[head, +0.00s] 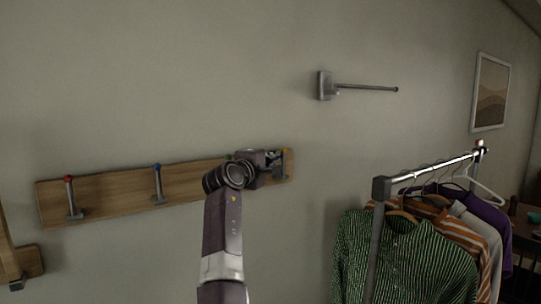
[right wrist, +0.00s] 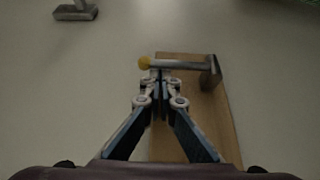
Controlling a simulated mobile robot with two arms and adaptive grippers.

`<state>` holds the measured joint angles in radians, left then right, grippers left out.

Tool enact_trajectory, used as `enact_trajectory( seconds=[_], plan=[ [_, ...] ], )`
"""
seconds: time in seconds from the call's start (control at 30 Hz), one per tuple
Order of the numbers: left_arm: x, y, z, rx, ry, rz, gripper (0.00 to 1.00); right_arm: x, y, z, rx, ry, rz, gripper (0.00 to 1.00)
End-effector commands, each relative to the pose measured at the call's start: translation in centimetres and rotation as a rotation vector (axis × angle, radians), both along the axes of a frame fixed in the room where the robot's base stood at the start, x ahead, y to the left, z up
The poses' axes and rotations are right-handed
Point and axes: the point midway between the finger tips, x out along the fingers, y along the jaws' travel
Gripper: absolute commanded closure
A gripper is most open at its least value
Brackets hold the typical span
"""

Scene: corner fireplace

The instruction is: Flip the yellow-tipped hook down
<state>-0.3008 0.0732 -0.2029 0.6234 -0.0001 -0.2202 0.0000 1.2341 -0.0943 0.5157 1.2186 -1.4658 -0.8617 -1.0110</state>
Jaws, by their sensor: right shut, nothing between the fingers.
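The yellow-tipped hook (head: 284,165) is at the right end of a wooden board (head: 110,188) on the wall, partly hidden by my right gripper (head: 274,158). It appears to point up. In the right wrist view, its yellow tip (right wrist: 144,63) and grey shaft (right wrist: 180,64) run across the picture to a grey mount at the right. My right gripper's fingertips (right wrist: 160,77) are shut and empty, close by the shaft near the yellow tip. I cannot tell whether they touch it. My left gripper is not in view.
Red-tipped (head: 71,198) and blue-tipped (head: 158,184) hooks stand up on the board further left. A metal wall rod (head: 366,88) is above right. A clothes rack (head: 379,190) with several hanging shirts stands at the lower right. Bare wall lies above the board.

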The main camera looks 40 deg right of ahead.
Motion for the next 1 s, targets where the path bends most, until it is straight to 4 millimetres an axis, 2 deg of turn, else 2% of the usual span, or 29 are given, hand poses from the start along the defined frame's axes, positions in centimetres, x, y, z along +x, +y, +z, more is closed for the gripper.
enact_trajectory(
  seconds=[0.4, 1.0],
  plan=[
    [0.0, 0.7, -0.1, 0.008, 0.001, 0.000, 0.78, 0.0, -0.1, -0.1, -0.001, -0.004, 0.000, 1.00],
    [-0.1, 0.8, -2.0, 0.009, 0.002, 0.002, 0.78, -0.8, -0.1, -0.3, -0.013, -0.112, -0.002, 1.00]
  ],
)
